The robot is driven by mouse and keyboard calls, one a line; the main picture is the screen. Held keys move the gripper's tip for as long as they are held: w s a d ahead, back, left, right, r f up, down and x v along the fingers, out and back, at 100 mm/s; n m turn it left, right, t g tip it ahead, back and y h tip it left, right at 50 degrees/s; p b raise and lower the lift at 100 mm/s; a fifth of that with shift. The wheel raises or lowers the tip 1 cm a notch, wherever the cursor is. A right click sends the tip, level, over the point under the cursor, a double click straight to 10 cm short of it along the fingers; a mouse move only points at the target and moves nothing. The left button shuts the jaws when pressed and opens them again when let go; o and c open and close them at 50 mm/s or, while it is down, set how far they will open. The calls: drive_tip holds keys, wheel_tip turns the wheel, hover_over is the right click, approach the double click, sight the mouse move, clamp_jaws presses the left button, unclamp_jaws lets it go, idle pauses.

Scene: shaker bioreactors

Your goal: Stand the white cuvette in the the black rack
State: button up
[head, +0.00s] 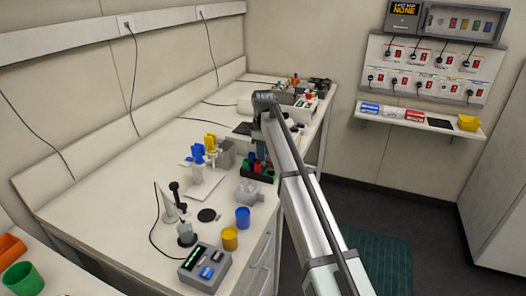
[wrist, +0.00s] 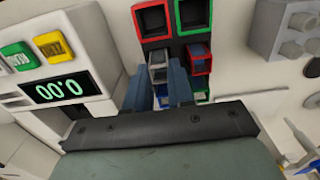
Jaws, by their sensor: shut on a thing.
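The black rack (wrist: 172,44) is at the top middle of the wrist view, with red-rimmed and green-rimmed openings and coloured pieces in it. In the head view the black rack (head: 257,175) stands near the bench's front edge. My gripper (wrist: 160,80) is over the rack's near part, its two blue-grey fingers pointing into that area. A pale grey-white piece, seemingly the white cuvette (wrist: 157,58), shows between the fingers, and they are shut on it. Its lower end is hidden, so I cannot tell whether it is seated in a slot. My gripper (head: 261,155) also shows above the rack in the head view.
A device with a lit display (wrist: 60,90) stands left of the rack in the wrist view. Blue (head: 243,218) and yellow (head: 230,239) cups stand near the bench's front edge.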

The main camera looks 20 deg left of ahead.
drive_tip(key=shift+f, duration=0.15)
drive_tip(key=o, duration=0.9)
drive_tip(key=shift+c, duration=0.2)
wheel_tip(320, 180, up, 7)
idle(0.9)
idle(0.4)
